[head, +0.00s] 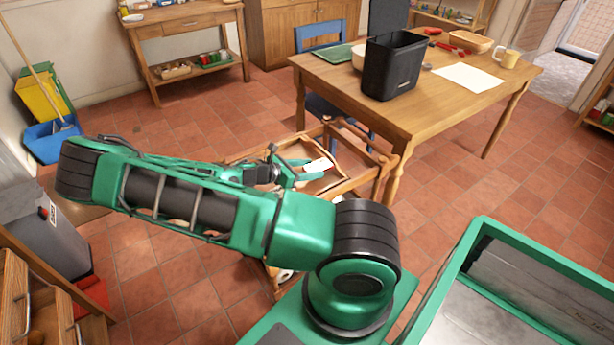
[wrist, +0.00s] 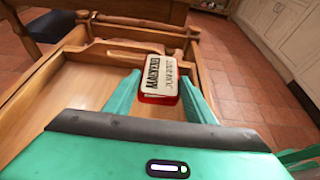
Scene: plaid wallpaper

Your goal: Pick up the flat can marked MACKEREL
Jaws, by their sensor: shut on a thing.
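The flat can marked MACKEREL (wrist: 158,78) has a white top with dark lettering and a red side; it is between the green fingers of my gripper (wrist: 160,95) in the wrist view. My gripper is shut on it. In the head view my gripper (head: 300,172) is over the wooden trolley (head: 372,160), with the can (head: 318,165) showing as a small white and red shape at the fingertips. The wrist view shows the trolley's tray (wrist: 90,85) beneath the can. I cannot tell whether the can touches the tray.
A wooden table (head: 430,100) stands just behind the trolley and carries a black bin (head: 392,68), a paper sheet, a mug and red-handled tools. A blue chair (head: 320,35) is behind the table. Tiled floor is open to the right of the trolley.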

